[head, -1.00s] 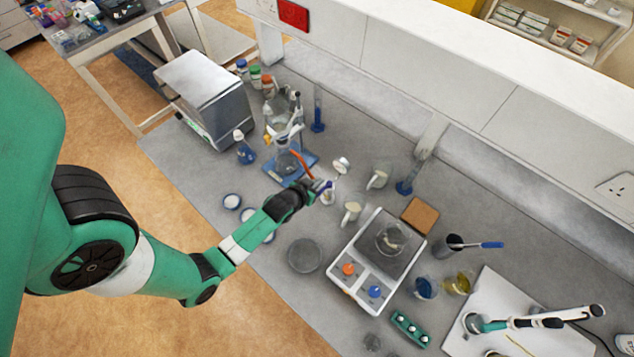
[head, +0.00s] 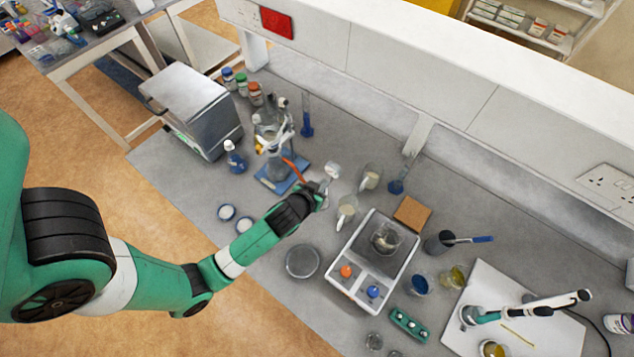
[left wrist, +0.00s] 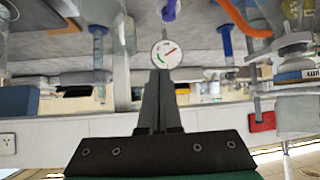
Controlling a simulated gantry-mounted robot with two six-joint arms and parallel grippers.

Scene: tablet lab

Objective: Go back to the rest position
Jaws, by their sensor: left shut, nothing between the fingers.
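In the head view my left arm reaches in from the left over the grey bench (head: 270,320). My left gripper (head: 322,188) is over the middle of the bench, just right of the blue-based stand (head: 268,183). In the left wrist view the gripper (left wrist: 160,75) has its two dark fingers together, with nothing held between them. A small round white dial (left wrist: 166,54) shows just beyond the fingertips; I cannot tell its distance from them. The fingertips are small and partly merged with the glassware in the head view. My right gripper is in neither view.
Glass beakers (head: 347,212) stand close to the gripper's right. A white two-knob device (head: 345,298) carries a beaker. A round dish (head: 302,261) and white-topped jars (head: 227,212) lie near the forearm. A grey box (head: 198,85) and bottles stand farther back.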

